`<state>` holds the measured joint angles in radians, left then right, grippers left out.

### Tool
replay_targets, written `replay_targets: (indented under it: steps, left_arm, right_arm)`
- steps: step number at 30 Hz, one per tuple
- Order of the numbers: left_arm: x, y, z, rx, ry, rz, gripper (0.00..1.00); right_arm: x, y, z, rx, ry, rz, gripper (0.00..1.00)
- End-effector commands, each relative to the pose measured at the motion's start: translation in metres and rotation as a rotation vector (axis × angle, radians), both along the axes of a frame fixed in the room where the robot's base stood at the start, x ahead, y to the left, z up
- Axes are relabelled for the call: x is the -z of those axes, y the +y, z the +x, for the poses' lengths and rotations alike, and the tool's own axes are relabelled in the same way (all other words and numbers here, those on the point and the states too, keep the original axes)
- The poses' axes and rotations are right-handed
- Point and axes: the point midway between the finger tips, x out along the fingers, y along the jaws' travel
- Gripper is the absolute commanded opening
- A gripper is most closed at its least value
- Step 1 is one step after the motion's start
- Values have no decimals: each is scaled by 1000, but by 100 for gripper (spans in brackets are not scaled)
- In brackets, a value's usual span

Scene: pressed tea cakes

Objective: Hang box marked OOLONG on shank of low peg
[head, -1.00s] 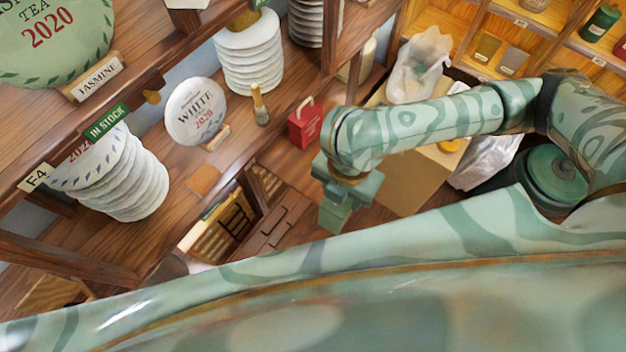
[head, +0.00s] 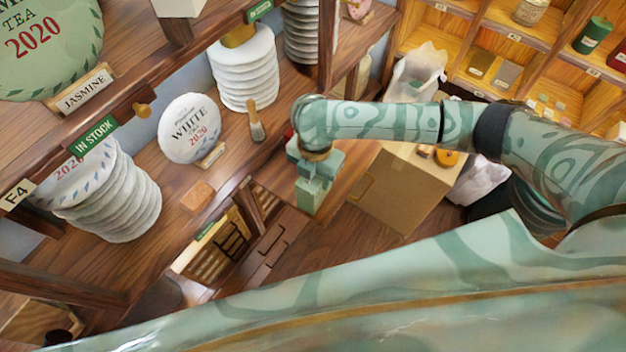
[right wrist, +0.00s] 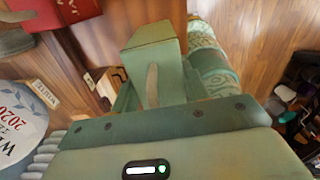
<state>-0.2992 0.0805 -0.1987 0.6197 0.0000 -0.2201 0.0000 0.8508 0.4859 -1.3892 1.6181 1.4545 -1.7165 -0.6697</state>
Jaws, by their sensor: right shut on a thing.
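My right gripper (head: 312,185) is in the middle of the head view, in front of the shelf edge. It is shut on a green box (head: 307,197), which hangs below the jaws in that view. In the right wrist view the green box (right wrist: 151,45) sits between the fingers, with a pale strap-like strip on it. No OOLONG marking is readable. A brown wooden peg (head: 145,110) sticks out by the IN STOCK sign; I cannot tell whether it is the low peg. My left gripper is not in view.
A red box (right wrist: 65,12) stands on the shelf near the gripper, mostly hidden behind my arm in the head view. A brush (head: 256,122), a WHITE tea cake (head: 188,128) and stacked cakes (head: 125,190) stand left. A cardboard carton (head: 400,185) is at right.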

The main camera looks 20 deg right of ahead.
Motion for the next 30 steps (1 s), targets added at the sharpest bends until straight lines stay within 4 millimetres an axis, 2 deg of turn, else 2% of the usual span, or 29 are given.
replay_targets:
  steps: [5, 8, 9, 11, 23, 24, 25, 30]
  left_arm:
    - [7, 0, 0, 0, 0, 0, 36]
    - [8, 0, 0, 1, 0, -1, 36]
    - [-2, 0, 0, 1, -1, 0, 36]
    - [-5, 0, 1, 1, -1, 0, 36]
    - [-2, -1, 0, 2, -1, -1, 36]
    - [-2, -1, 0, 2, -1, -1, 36]
    - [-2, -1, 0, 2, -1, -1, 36]
    - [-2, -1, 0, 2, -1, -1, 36]
  right_arm:
    - [18, 1, 14, 3, 1, -1, 20]
    - [35, 1, 12, 0, 1, -1, 20]
    - [34, 1, 12, 2, 1, -1, 20]
    - [38, 1, 13, 0, 1, -1, 20]
    - [46, 0, 13, -1, -2, -2, 20]
    - [45, 0, 13, -1, -2, -2, 56]
    - [45, 0, 13, -1, -2, -2, 65]
    - [45, 0, 13, -1, -1, -1, 67]
